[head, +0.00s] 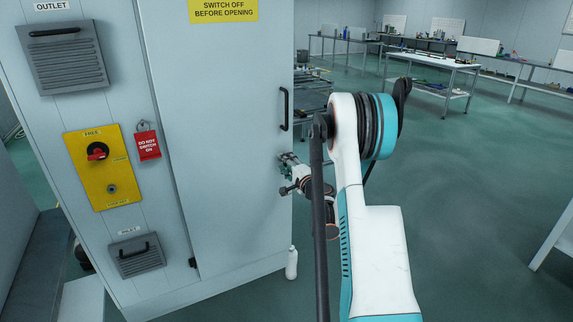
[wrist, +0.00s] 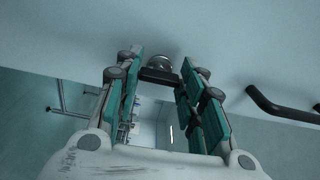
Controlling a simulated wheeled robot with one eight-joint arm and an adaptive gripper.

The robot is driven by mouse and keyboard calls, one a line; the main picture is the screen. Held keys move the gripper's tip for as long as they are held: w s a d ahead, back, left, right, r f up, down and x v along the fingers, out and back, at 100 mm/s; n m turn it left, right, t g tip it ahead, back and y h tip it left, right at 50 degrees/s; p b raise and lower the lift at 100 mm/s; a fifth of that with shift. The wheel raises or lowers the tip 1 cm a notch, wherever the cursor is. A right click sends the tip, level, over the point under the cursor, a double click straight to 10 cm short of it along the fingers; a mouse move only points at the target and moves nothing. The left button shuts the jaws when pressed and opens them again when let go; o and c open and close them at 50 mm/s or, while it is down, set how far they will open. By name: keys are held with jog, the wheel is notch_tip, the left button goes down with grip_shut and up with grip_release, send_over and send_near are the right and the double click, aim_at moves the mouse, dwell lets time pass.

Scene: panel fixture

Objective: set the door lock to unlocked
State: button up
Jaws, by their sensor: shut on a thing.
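In the head view my gripper (head: 285,160) is at the right edge of the cabinet door (head: 225,150), below the door handle, and hides the lock. I cannot tell from these views which position the lock is set to.
A black door handle (head: 284,108) stands out above my gripper; it also shows in the wrist view (wrist: 282,108). A yellow switch panel (head: 103,167) with a red knob and a red tag (head: 148,145) are left. A white bottle (head: 292,263) stands on the floor. Open floor lies right.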

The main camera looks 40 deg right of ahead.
jog(key=o, duration=1)
jog(key=shift+o, duration=0.2)
jog(key=v, duration=1.2)
jog(key=shift+w+a, duration=0.1)
